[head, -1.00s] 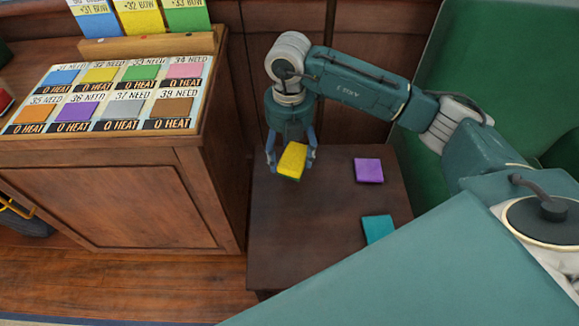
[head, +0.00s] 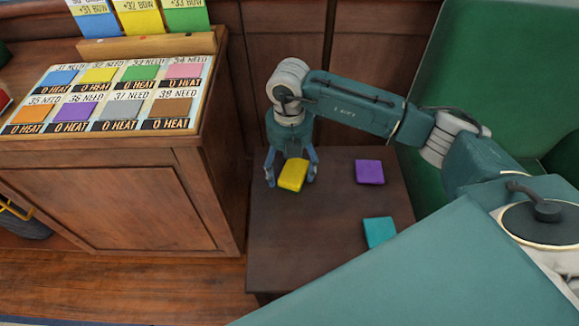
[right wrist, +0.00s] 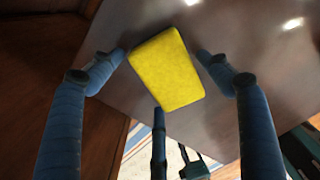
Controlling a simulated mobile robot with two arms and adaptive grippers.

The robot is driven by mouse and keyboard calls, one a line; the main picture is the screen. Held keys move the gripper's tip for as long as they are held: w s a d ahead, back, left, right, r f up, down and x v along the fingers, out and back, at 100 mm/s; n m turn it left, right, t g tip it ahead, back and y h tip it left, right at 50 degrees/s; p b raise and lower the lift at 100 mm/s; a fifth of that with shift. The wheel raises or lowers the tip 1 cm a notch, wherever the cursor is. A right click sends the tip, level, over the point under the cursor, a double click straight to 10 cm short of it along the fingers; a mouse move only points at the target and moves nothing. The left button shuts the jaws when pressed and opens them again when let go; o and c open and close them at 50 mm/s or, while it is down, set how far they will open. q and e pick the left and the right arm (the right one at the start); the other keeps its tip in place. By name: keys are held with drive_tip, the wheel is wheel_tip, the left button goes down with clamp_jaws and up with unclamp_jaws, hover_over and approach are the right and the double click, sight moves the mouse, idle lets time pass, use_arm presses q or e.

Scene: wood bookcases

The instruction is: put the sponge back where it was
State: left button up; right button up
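The yellow sponge (head: 293,175) lies on the dark wooden table (head: 290,240), near its back left. It also shows in the right wrist view (right wrist: 166,70), flat against the table top. My right gripper (head: 291,172) is just above and around the sponge. In the right wrist view its blue fingers (right wrist: 160,62) are spread, with small gaps between the side fingertips and the sponge. A third finger is below the sponge in that view. My left gripper is not in view.
A purple sponge-like block (head: 369,172) and a teal one (head: 379,231) lie on the table's right side. A wooden cabinet (head: 110,200) with a colored card board (head: 100,94) stands left. A green seat (head: 490,70) is right. The table's front left is clear.

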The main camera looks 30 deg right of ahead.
sight(290, 168)
drive_tip(key=shift+r, duration=0.1)
use_arm(q)
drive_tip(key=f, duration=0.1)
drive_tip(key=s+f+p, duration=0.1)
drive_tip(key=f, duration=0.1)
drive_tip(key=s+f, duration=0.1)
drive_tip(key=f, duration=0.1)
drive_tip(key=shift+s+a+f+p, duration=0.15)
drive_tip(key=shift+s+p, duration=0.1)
drive_tip(key=shift+p, duration=0.1)
use_arm(e)
wheel_tip(290, 168, up, 12)
drive_tip(key=shift+r, duration=0.1)
